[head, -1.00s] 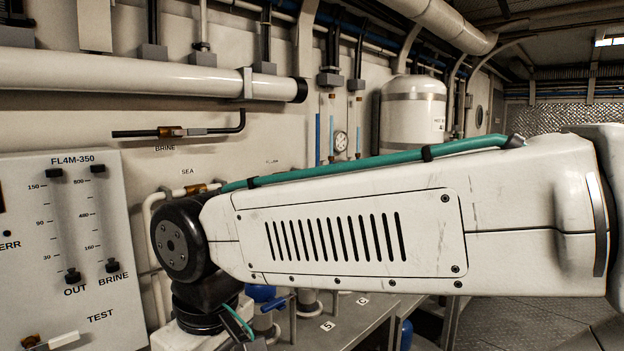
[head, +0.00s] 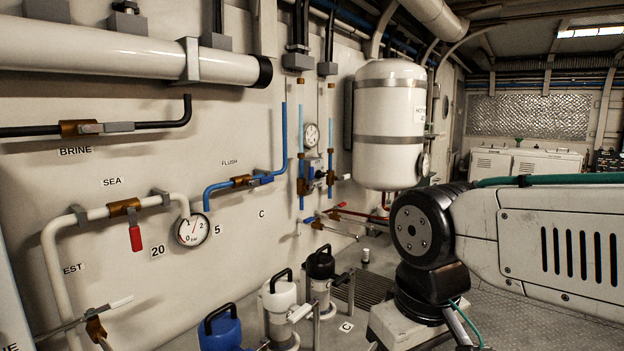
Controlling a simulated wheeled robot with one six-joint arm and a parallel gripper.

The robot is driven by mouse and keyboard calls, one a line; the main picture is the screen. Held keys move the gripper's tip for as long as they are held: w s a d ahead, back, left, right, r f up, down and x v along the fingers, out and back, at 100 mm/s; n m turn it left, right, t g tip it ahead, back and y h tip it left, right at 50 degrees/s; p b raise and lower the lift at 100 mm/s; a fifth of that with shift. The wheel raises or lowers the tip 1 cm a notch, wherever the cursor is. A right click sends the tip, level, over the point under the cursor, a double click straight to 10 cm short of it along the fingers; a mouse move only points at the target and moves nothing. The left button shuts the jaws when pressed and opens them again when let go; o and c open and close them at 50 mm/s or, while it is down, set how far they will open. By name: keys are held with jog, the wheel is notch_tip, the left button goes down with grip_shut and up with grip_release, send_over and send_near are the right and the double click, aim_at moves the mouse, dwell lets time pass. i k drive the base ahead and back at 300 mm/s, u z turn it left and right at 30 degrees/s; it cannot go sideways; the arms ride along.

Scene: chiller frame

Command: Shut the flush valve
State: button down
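The flush valve (head: 243,181) is a brass body on a bent blue pipe on the wall, under a small FLUSH label. Its blue handle (head: 264,179) points right, roughly in line with the pipe. Nothing touches the valve. My arm comes in from the right, well to the right of the valve, and bends down at a black joint. The fingers of my gripper are outside the picture or hidden at the lower edge.
The sea valve (head: 124,208) has a red handle hanging down, near a round gauge (head: 192,230). The brine valve (head: 75,128) is higher up. Blue, white and black-topped canisters (head: 280,308) stand below. The wall front is clear.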

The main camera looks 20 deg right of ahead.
aim_at(268, 178)
jog(key=z, duration=0.05)
jog(key=k, duration=0.6)
jog(key=z, duration=0.55)
jog(key=i, duration=1.25)
jog(key=u, duration=0.75)
